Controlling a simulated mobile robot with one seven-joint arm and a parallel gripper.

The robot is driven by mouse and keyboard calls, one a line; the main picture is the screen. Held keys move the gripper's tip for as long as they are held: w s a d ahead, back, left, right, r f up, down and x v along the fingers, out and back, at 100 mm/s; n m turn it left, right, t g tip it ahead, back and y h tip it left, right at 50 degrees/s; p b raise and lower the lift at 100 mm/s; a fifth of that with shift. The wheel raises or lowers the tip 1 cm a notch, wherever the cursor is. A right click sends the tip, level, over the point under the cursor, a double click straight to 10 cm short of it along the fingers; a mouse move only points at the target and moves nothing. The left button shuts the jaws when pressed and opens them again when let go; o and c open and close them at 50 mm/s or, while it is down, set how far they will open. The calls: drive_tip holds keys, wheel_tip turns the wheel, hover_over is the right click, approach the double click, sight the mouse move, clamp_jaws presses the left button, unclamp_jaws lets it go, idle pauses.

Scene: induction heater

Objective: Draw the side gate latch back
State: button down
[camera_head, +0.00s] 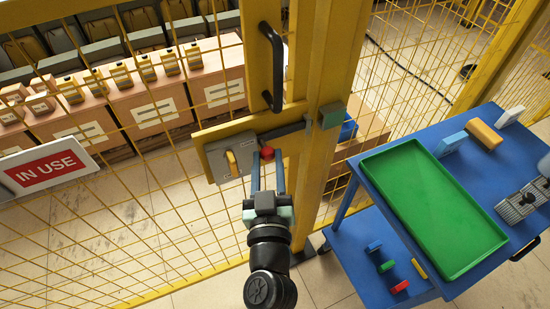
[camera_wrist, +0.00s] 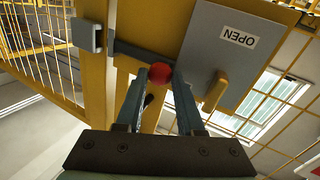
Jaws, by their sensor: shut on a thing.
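The side gate latch is a dark bolt (camera_head: 284,131) with a red ball knob (camera_head: 267,153), mounted on the yellow gate. My gripper (camera_head: 267,168) is shut on the red knob, with one finger on each side. In the wrist view the knob (camera_wrist: 160,73) sits between the fingertips, with the bolt (camera_wrist: 140,53) and keeper (camera_wrist: 88,34) to its upper left. A grey plate (camera_wrist: 233,62) with an OPEN label and a yellow lever (camera_wrist: 215,91) lies beside it.
A black gate handle (camera_head: 273,67) stands above the latch. Yellow mesh fencing surrounds the gate, with an IN USE sign (camera_head: 47,167) at left. A blue cart (camera_head: 357,210) with a green tray (camera_head: 397,190) stands close on the right.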

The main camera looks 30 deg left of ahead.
drive_tip(key=shift+s+a+f, duration=0.1)
drive_tip(key=shift+s+a, duration=0.05)
drive_tip(key=shift+a, duration=0.15)
drive_tip(key=c, duration=0.5)
unclamp_jaws()
drive_tip(key=shift+d, duration=0.1)
drive_tip(key=shift+b+v, duration=2.95)
drive_tip(key=shift+v, duration=3.5)
